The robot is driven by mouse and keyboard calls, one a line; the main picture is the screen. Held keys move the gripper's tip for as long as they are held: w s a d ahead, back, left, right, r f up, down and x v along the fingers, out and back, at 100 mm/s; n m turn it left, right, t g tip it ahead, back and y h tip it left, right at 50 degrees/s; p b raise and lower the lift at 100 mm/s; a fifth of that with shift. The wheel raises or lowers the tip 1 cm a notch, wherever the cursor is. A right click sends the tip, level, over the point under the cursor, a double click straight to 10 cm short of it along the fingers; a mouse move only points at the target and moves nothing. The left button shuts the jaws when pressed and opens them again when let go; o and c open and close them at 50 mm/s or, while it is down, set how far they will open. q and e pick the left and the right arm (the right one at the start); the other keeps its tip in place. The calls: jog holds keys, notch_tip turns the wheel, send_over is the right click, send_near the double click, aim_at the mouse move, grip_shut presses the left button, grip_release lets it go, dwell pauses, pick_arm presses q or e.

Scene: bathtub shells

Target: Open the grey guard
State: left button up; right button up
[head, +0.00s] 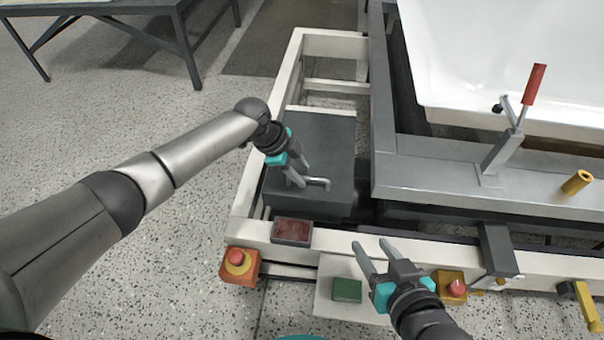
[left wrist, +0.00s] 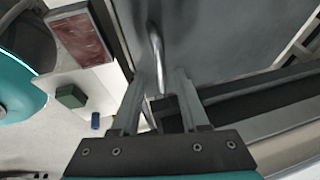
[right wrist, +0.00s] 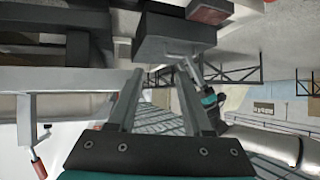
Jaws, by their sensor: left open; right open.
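The grey guard (head: 312,150) is a flat dark-grey panel set in the white frame, left of the tub. A pale bar handle (head: 318,182) stands on it near its front edge. My left gripper (head: 300,182) is open at the handle; in the left wrist view the handle (left wrist: 156,60) runs down into the space between the open fingers (left wrist: 155,95). I cannot tell whether the fingers touch it. My right gripper (head: 372,248) is open and empty over the front rail; its open fingers (right wrist: 155,90) also show in the right wrist view.
A white bathtub shell (head: 500,60) lies in a grey fixture with a red-handled clamp (head: 534,85). Along the front are a dark red block (head: 291,231), a green block (head: 347,289) and red buttons on orange boxes (head: 238,264). Speckled floor is clear at left.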

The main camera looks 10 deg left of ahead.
pick_arm(q)
jog(key=shift+w+d+f, duration=0.1)
jog(key=shift+d+f, duration=0.1)
jog(key=shift+f, duration=0.25)
jog(key=shift+c, duration=0.3)
grip_shut()
dwell(1.1)
